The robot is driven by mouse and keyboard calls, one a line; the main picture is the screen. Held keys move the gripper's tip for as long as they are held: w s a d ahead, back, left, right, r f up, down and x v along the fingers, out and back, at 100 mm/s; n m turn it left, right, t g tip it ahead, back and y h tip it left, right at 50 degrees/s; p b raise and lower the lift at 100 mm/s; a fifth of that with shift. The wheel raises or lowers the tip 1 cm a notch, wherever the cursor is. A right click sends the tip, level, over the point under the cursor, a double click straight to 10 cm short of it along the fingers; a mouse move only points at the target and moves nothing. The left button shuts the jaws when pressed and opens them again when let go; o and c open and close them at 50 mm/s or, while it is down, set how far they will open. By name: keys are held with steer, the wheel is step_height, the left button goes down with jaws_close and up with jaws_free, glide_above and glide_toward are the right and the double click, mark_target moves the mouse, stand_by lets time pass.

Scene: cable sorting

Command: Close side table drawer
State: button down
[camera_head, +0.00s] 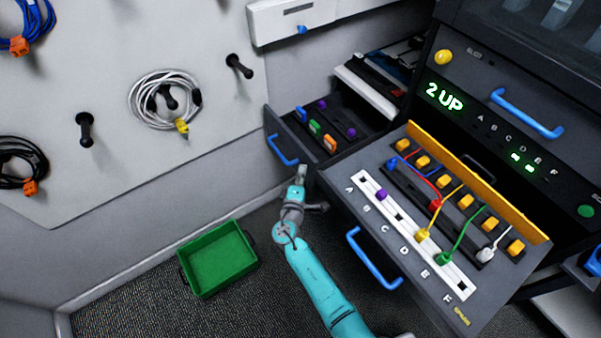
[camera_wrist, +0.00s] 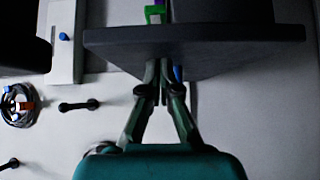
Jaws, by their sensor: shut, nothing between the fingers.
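The side table drawer (camera_head: 292,136) is pulled open below the shelf at the back wall, with a blue handle (camera_head: 283,150) on its grey front. Several coloured plugs stand inside it. My gripper (camera_head: 302,171) is just in front of the drawer front, right of the handle; whether it touches is unclear. In the wrist view, my gripper (camera_wrist: 163,70) is shut and empty, its fingertips overlapping the edge of a dark panel (camera_wrist: 225,38) that looks like the drawer front. A green piece shows beyond it.
A large pulled-out drawer (camera_head: 345,175) with cables, sockets and a blue handle (camera_head: 373,258) stands close on the right of my arm. A green bin (camera_head: 219,262) is on the floor at left. Coiled cables (camera_head: 165,98) hang on the wall pegs. Carpet between bin and arm is clear.

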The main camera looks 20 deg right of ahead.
mark_target(325, 162)
steer(key=shift+d, duration=0.1)
steer(key=w+d, duration=0.1)
steer(key=d, duration=0.2)
steer(key=w+d, duration=0.1)
steer(key=d, duration=0.2)
steer(key=w+d, duration=0.1)
steer(key=d, duration=0.1)
steer(key=shift+d, duration=0.4)
